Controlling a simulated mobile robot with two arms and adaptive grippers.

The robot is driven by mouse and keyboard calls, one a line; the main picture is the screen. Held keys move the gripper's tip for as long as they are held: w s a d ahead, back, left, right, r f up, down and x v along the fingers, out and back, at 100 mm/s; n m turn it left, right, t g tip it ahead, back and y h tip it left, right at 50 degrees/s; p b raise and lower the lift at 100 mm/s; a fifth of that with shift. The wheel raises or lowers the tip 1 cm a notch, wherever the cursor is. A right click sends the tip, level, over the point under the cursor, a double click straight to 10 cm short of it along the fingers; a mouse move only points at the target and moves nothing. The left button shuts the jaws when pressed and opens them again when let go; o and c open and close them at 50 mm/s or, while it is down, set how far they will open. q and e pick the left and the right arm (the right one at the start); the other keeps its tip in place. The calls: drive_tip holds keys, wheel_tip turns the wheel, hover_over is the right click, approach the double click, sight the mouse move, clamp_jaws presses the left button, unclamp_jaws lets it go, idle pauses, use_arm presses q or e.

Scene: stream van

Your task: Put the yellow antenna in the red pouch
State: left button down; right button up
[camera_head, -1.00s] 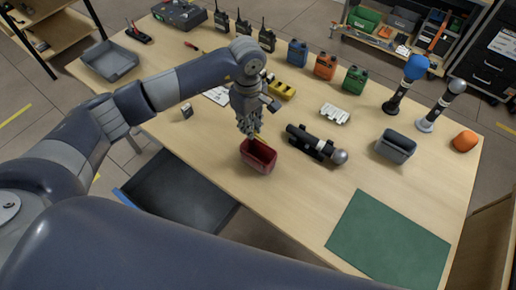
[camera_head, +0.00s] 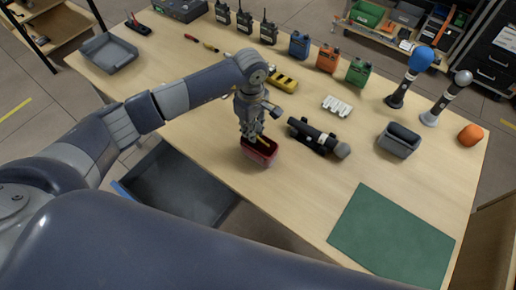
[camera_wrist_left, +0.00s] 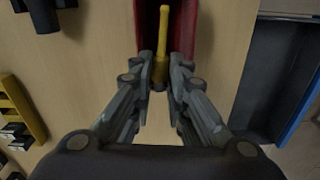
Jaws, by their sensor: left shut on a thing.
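The red pouch (camera_head: 258,152) stands open-topped on the table, near its front edge, in the head view. My left gripper (camera_head: 252,136) is right above its opening, pointing down. The gripper is shut on the yellow antenna (camera_head: 264,141), which slants across the pouch's mouth. In the left wrist view the yellow antenna (camera_wrist_left: 162,45) has a dark yellow base between the fingertips (camera_wrist_left: 160,78), and its thin end reaches over the inside of the red pouch (camera_wrist_left: 183,30). I cannot tell how deep the antenna sits. My right gripper is not in view.
A grey holder (camera_head: 399,142) and a green mat (camera_head: 390,235) are farther right. Several radios stand at the back. A dark open drawer (camera_head: 178,185) is below the front edge.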

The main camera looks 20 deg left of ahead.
use_arm(q)
drive_tip(key=c, duration=1.7)
unclamp_jaws()
drive_tip(key=shift+o, duration=1.1)
drive_tip(key=shift+r, duration=0.2)
wheel_tip(320, 180, up, 12)
drive_tip(key=shift+f, duration=0.15)
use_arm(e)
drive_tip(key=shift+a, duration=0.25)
